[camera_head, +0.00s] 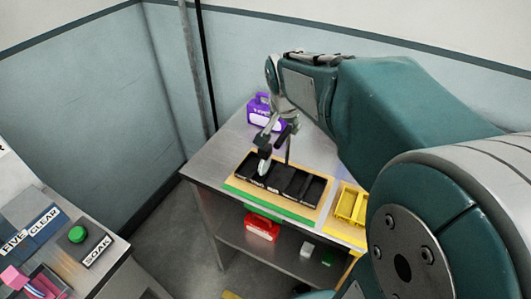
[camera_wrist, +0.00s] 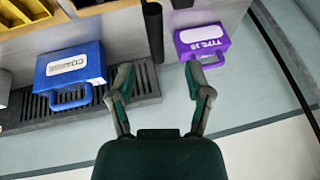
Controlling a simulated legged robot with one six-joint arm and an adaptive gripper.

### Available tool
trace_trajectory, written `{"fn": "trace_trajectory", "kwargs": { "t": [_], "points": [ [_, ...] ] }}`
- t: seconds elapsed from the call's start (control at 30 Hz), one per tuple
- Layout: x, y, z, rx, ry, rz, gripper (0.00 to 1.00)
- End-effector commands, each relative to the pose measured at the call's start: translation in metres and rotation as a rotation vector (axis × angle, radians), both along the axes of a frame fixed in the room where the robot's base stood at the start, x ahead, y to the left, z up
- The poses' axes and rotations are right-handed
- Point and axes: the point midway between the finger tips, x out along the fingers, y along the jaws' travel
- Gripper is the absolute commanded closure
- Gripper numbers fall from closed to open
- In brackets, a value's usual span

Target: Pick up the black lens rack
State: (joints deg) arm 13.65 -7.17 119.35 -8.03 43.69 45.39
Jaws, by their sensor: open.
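Black open-topped racks (camera_head: 283,181) sit side by side in a wooden tray with a green front edge (camera_head: 270,211) on the metal table. I cannot tell which is the lens rack. My gripper (camera_head: 273,145) hangs above the back left part of the tray. It is open and empty in the wrist view (camera_wrist: 160,88), with its two fingers apart. A pale rounded piece (camera_head: 264,161) shows below it at the left rack; I cannot tell whether it touches.
A purple case (camera_head: 263,112) stands behind the tray, also in the wrist view (camera_wrist: 202,42). The wrist view shows a blue case (camera_wrist: 70,70), a slotted black strip (camera_wrist: 30,112) and a dark post (camera_wrist: 153,30). Yellow bins (camera_head: 351,206) stand right of the racks; a red case (camera_head: 261,227) is below.

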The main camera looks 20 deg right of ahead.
Motion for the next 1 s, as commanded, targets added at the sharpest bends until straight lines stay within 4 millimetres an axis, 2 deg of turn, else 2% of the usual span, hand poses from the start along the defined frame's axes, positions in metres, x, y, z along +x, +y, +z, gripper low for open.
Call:
{"fn": "trace_trajectory", "kwargs": {
  "t": [0.17,0.5,0.77,0.8,0.87,0.9,0.93,1.0],
  "points": [
    [0.005,-0.003,-0.014,0.001,0.002,0.001,0.35],
    [0.018,-0.011,-0.057,-0.001,0.003,0.001,0.35],
    [0.02,-0.011,-0.06,-0.002,0.0,0.002,0.35],
    [0.02,-0.011,-0.06,-0.002,0.0,0.002,0.44],
    [0.02,-0.011,-0.06,-0.002,0.0,0.002,0.71],
    [0.02,-0.011,-0.06,-0.001,0.0,0.002,0.88],
    [0.02,-0.011,-0.06,-0.001,0.0,0.002,1.0],
    [0.02,-0.011,-0.06,-0.001,0.0,0.002,1.0]
  ]
}}
